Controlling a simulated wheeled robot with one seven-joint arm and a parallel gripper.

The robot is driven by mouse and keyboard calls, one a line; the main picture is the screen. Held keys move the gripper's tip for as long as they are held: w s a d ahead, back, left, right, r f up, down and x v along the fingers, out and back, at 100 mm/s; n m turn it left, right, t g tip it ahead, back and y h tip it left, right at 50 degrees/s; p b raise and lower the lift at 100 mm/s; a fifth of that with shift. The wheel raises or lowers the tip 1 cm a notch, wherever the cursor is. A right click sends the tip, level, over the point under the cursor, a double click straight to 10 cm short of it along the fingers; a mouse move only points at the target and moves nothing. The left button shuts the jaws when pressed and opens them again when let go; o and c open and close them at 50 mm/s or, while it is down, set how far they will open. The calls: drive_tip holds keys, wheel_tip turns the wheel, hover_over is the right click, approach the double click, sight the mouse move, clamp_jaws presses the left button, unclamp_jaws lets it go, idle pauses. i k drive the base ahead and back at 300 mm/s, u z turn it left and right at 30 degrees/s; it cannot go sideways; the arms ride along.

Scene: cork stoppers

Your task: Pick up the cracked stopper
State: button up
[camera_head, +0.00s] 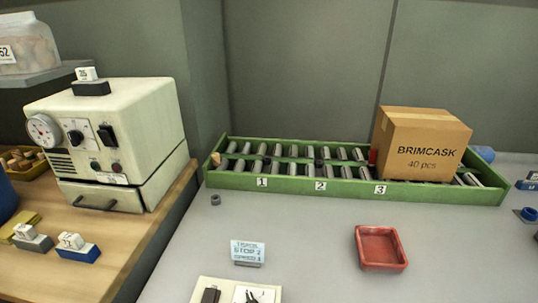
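A tan cork stopper (216,159) sits at the left end of the green roller rack (300,186). Small dark pieces (319,163) lie among the rack's rollers; I cannot tell what they are. Several tan and brown cork-like pieces (20,158) lie in a yellow tray at the left edge. I cannot make out a crack on any of them. A cardboard box marked BRIMCASK 40 pcs (424,150) stands at the right part of the rack and hides some rollers behind it. My gripper is not in view.
A small grey ring (215,199) lies before the rack. A cream machine (111,140) stands on the wooden bench at left.

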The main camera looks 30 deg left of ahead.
sight(216, 157)
drive_tip(key=z, duration=1.2)
drive_tip(key=k, duration=1.7)
drive_tip(key=u, duration=2.4)
drive_tip(key=i, duration=1)
drive_tip(key=z, duration=0.05)
